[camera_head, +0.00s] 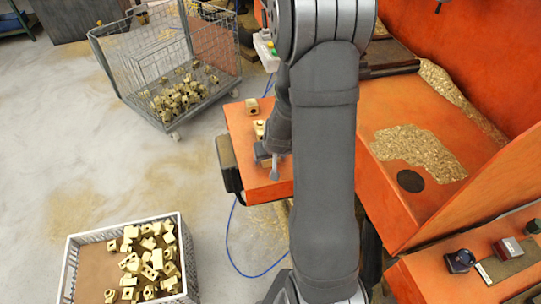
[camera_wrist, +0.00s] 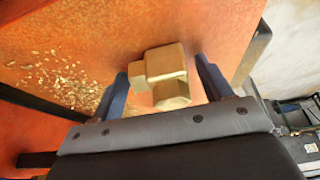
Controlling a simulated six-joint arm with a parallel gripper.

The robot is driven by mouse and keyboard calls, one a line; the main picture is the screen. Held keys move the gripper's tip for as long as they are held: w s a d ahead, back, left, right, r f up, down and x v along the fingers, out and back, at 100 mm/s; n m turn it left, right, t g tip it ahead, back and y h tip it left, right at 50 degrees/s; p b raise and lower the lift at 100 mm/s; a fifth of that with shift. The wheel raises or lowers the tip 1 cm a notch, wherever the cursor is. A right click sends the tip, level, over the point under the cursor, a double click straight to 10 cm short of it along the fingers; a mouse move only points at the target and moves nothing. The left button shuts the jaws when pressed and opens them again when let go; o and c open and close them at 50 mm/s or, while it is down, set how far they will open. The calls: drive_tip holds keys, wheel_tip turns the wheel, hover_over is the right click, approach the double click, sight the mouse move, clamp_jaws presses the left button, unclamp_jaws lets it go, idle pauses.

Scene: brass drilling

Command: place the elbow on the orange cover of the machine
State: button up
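The orange cover (camera_head: 268,187) is the flat machine top left of my arm. My gripper (camera_head: 268,163) is low over it, partly hidden by my arm. In the wrist view a brass elbow (camera_wrist: 165,70) shows between the two fingers of my gripper (camera_wrist: 163,78), over the orange surface. A narrow gap shows on its right side, so the fingers look open around it. In the head view one brass elbow (camera_head: 251,105) sits near the back of the cover, and another (camera_head: 259,128) sits beside my wrist. Which of these the wrist view shows is not clear.
A grey bin (camera_head: 76,262) of brass elbows stands on the floor at lower left. A wire cart (camera_head: 110,62) with more elbows stands behind. Brass chips (camera_head: 420,148) lie inside the machine at right. A blue cable (camera_head: 229,235) runs along the floor.

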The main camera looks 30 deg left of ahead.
drive_tip(key=shift+r, duration=0.1)
drive_tip(key=v, duration=1.2)
idle(0.5)
drive_tip(key=x, duration=1.2)
idle(0.3)
drive_tip(key=shift+r, duration=0.1)
